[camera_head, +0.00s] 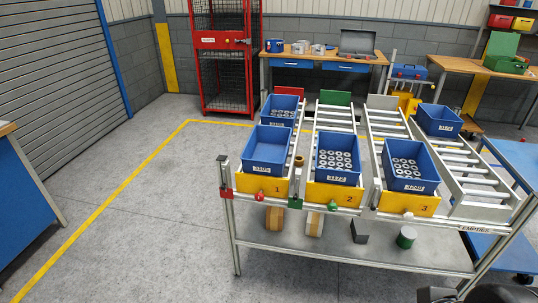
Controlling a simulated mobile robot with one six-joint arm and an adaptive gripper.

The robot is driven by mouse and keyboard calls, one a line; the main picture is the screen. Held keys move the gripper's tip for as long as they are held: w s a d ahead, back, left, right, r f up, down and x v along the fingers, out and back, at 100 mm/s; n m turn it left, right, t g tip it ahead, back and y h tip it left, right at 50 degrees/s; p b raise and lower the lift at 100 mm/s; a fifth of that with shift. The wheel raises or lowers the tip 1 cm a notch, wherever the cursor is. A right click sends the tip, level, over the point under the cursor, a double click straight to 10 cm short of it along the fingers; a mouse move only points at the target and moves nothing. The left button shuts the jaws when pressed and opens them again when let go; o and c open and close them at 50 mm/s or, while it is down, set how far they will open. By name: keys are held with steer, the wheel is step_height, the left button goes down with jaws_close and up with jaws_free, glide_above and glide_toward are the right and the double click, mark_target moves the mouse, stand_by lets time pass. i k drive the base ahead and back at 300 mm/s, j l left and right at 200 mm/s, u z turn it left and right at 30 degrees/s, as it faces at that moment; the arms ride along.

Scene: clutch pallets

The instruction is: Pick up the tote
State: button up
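Several blue totes stand on a sloped roller rack. The front tote of lane 1 (285,162) looks empty, and another tote (281,104) stands behind it. The front tote of lane 2 (334,177) and the front tote of lane 3 (410,184) each hold several round metal rings. A further tote (438,127) stands at the far end of the lane marked EMPTIES. Which tote the task means cannot be told. My gripper's fingers do not show; only dark parts, perhaps of my arm, appear at the bottom right edge.
Yellow front plates (262,185) numbered 1 to 3 close the lanes. Small blocks and a green cylinder (407,237) are on the lower shelf (330,250). A red cage (222,60) and a workbench (325,62) stand behind. The floor left of the rack is clear.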

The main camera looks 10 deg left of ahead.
mark_target(265, 152)
steer(key=i+j+z, duration=0.1)
steer(key=i+j, duration=0.3)
steer(key=i+j+z, duration=0.1)
steer(key=i+j, duration=0.3)
steer(key=i+j+z, duration=0.1)
steer(key=i+j, duration=0.3)
steer(key=i+j+z, duration=0.15)
steer(key=i+j, duration=0.25)
steer(key=j, duration=0.15)
steer(key=i+j+z, duration=0.1)
steer(key=i+j, duration=0.25)
steer(key=j, duration=0.2)
